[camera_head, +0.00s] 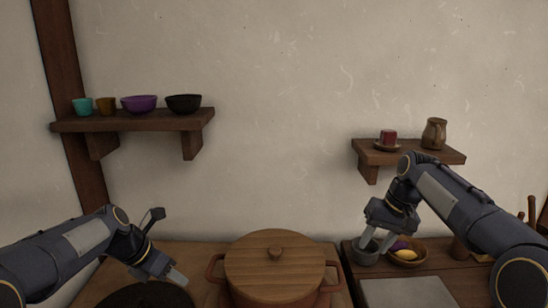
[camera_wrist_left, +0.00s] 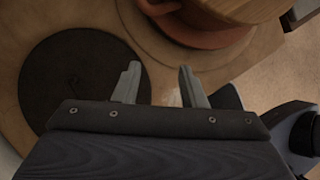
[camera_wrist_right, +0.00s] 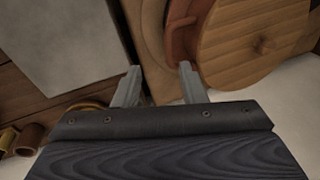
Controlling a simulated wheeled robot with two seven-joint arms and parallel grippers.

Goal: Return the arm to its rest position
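My left gripper (camera_head: 172,278) is over the left part of the counter, beside a dark round plate. In the left wrist view its fingers (camera_wrist_left: 160,85) stand apart with nothing between them.
A terracotta pot with a wooden lid (camera_head: 275,265) stands between the arms. A dark round plate (camera_wrist_left: 78,88) lies left. Two wall shelves (camera_head: 135,121) (camera_head: 440,158) hold crockery.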

